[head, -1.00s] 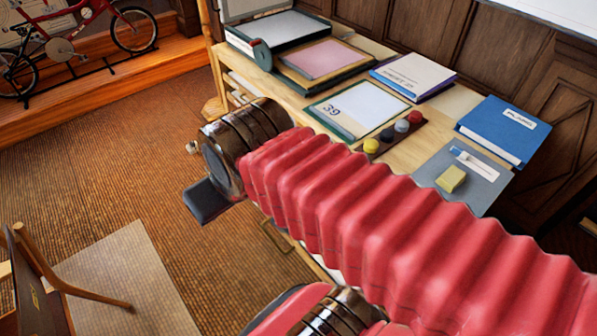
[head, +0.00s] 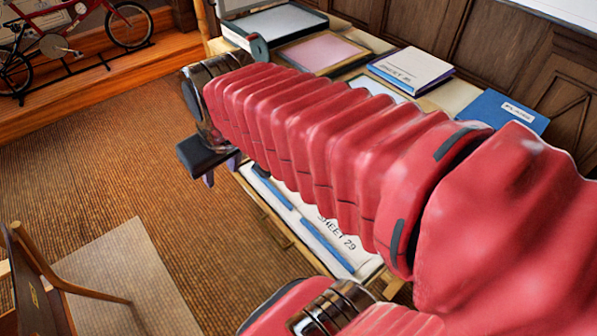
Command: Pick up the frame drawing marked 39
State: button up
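The drawing marked 39 is mostly hidden behind my red, bellows-covered arm. A pale strip of a sheet (head: 378,88) shows above the arm where that drawing lay, and its number is covered. My gripper (head: 218,170) is at the arm's far left end, beside the table's left side. Only a dark block and small bluish parts below it show. Whether the fingers are apart or hold anything cannot be seen.
On the table are a pink framed sheet (head: 320,52), a grey-white framed sheet (head: 275,22), a white-covered book (head: 410,68) and a blue binder (head: 508,110). A chair (head: 55,270) stands lower left.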

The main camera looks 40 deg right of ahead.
jog(key=w+d+f+g, duration=0.1)
jog(key=w+d+f, duration=0.4)
jog(key=w, duration=0.4)
jog(key=g, duration=0.4)
send_over(270, 186)
notch_tip(270, 186, down, 24)
jog(key=shift+f, duration=0.15)
jog(key=shift+f, duration=0.1)
jog(key=shift+f, duration=4.2)
jog(key=shift+f, duration=0.1)
jog(key=shift+d+f, duration=0.1)
jog(key=shift+f, duration=2.4)
